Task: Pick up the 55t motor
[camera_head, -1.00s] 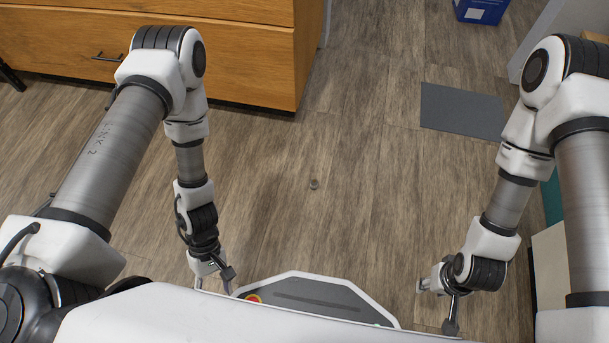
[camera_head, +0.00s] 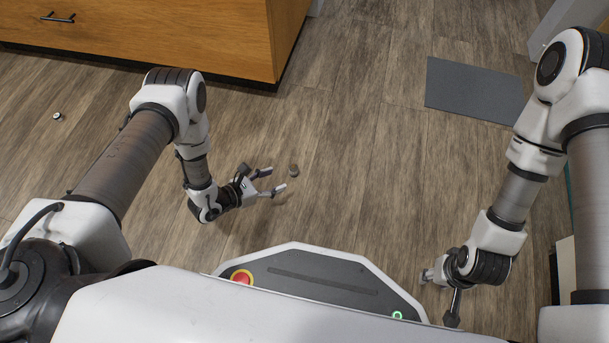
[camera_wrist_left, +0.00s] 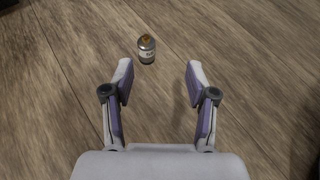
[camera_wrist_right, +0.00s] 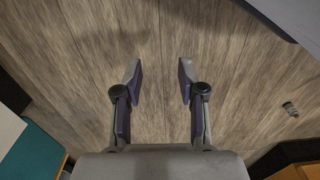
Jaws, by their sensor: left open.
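The motor (camera_head: 293,170) is a small grey cylinder on the wooden floor, just beyond my left gripper's fingertips. In the left wrist view the motor (camera_wrist_left: 147,49) shows a light label and a copper-coloured end, ahead of the fingers and left of the middle of the gap. My left gripper (camera_head: 276,181) is open and empty, low over the floor; it also shows in the left wrist view (camera_wrist_left: 159,75). My right gripper (camera_head: 437,298) is at the right of my base; the right wrist view shows it open and empty (camera_wrist_right: 158,75).
A wooden cabinet (camera_head: 150,35) stands at the back left. A grey mat (camera_head: 473,90) lies at the right. A small round object (camera_head: 58,117) is on the floor at the far left. The floor around the motor is clear.

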